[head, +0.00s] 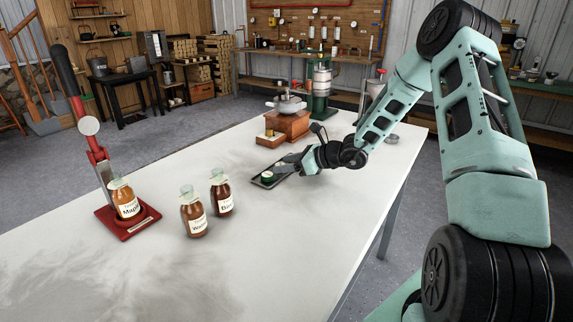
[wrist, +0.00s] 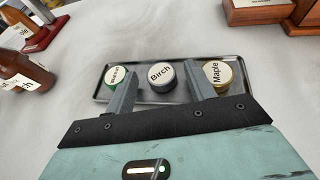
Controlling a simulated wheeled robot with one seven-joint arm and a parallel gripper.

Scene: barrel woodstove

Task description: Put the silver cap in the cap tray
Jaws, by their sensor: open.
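In the wrist view, a cap with grey sides and a white "Birch" top (wrist: 162,77), which I take for the silver cap, is in the middle of the dark cap tray (wrist: 247,87). A green-sided "Walnut" cap (wrist: 115,77) is left of it and a gold "Maple" cap (wrist: 218,75) right. My gripper (wrist: 160,69) is open, its fingers on either side of the Birch cap with visible gaps. In the head view, my gripper (head: 284,165) is low over the tray (head: 267,183) and hides part of it and the caps.
A red press (head: 124,222) holds the Maple bottle (head: 124,200). The Walnut bottle (head: 193,213) and another brown bottle (head: 221,194) stand left of the tray. The front table surface is clear.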

